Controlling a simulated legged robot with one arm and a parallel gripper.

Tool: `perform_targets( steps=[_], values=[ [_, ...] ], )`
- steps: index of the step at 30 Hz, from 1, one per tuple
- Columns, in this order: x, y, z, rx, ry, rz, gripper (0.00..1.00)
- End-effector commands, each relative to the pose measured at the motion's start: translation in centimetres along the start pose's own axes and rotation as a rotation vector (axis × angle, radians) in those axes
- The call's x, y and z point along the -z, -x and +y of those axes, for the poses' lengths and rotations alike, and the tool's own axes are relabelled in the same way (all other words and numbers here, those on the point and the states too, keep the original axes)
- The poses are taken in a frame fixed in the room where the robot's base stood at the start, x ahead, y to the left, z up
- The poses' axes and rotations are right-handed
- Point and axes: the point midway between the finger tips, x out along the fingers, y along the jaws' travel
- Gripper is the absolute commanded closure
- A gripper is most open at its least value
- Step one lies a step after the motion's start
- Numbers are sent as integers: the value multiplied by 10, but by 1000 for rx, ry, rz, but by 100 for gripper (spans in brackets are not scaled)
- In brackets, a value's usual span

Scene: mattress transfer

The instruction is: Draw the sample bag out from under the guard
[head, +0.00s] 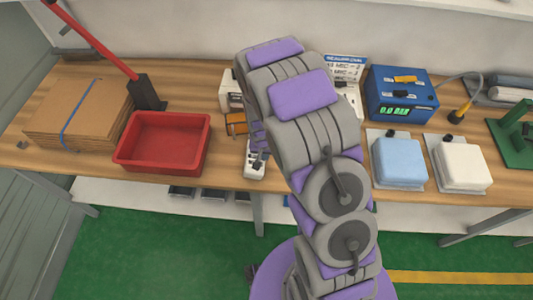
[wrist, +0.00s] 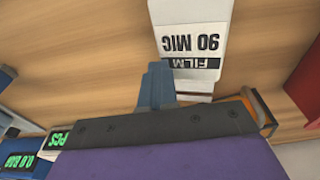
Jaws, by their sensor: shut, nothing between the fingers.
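My gripper (wrist: 156,72) is shut and empty, its fingers pointing at the bench top in the wrist view. In the head view my gripper (head: 258,148) is small, partly hidden by my arm. A white item with a "FILM 90 MIC" label (wrist: 195,42) lies just beyond the fingertips in the wrist view, and it seems to be the white item (head: 254,171) near the bench's front edge. I cannot tell whether it is the sample bag. An orange part (head: 236,124), possibly the guard, stands behind; it also shows in the wrist view (wrist: 263,108).
A red tray (head: 125,155) and a cardboard stack (head: 55,115) are on the left. A blue box with a green display (head: 395,90) stands on the right, behind blue (head: 398,160) and white (head: 462,165) pads. A green stand (head: 515,140) is at the far right.

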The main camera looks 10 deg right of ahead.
Motion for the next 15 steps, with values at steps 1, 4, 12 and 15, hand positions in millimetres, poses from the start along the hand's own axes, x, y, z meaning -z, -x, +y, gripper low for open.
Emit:
perform_targets(
  steps=[1, 4, 12, 15],
  values=[
    [-1, 1, 0, 0, 1, 1, 100],
    [-2, 3, 1, 2, 0, 5, 100],
    [-29, 10, 8, 8, 1, -3, 100],
    [-47, 13, 7, 8, 2, -4, 100]
  ],
)
